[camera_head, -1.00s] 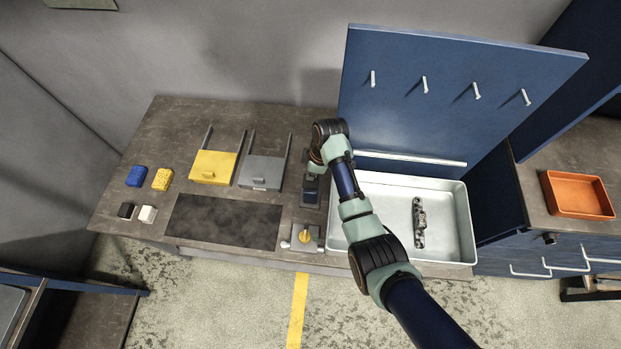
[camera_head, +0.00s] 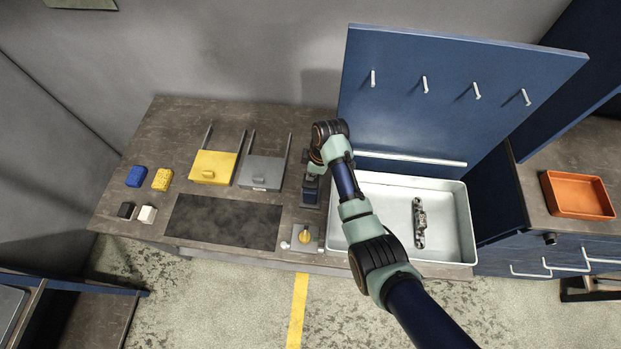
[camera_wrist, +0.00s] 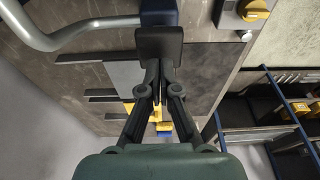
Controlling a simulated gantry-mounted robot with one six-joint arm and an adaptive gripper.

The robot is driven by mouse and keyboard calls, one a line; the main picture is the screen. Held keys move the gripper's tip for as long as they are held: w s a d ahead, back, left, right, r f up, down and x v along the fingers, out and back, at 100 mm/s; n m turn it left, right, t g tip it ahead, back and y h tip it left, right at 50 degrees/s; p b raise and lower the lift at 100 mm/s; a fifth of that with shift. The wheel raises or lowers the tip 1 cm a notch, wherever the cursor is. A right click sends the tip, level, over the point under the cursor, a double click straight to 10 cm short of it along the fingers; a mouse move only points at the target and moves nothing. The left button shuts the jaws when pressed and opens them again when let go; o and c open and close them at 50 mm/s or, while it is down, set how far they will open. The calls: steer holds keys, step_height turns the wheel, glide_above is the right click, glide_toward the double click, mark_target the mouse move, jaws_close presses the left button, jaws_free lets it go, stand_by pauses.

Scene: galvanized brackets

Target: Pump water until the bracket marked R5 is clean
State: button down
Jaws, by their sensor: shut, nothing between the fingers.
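A bracket (camera_head: 420,222) with dark patches on its grey metal lies in the white basin (camera_head: 461,222). No R5 marking is readable at this size. The pump (camera_head: 311,190) is a dark blue, upright device on the bench just left of the basin. In the wrist view its blue body (camera_wrist: 159,17), a curved metal pipe (camera_wrist: 90,24) and a dark grey pad (camera_wrist: 160,44) show. My gripper (camera_wrist: 158,68) is shut and empty, with its fingertips at the dark pad. Whether they touch it I cannot tell. In the head view my arm hides the fingertips.
A yellow knob (camera_head: 305,237) on a grey plate sits in front of the pump. A blue pegboard (camera_head: 450,95) stands behind the basin; an orange tray (camera_head: 577,196) sits right.

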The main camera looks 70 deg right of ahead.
steer(key=shift+f+b, duration=1.45)
steer(key=shift+f, duration=0.8)
steer(key=shift+r, duration=0.15)
step_height(320, 180, up, 4)
steer(key=p, duration=0.4)
steer(key=shift+r+p, duration=0.25)
steer(key=shift+p, duration=0.1)
steer(key=shift+f, duration=0.1)
steer(key=shift+f+b, duration=1.85)
steer(key=shift+f, duration=0.55)
step_height(320, 180, up, 5)
steer(key=p, duration=0.4)
steer(key=shift+p, duration=0.4)
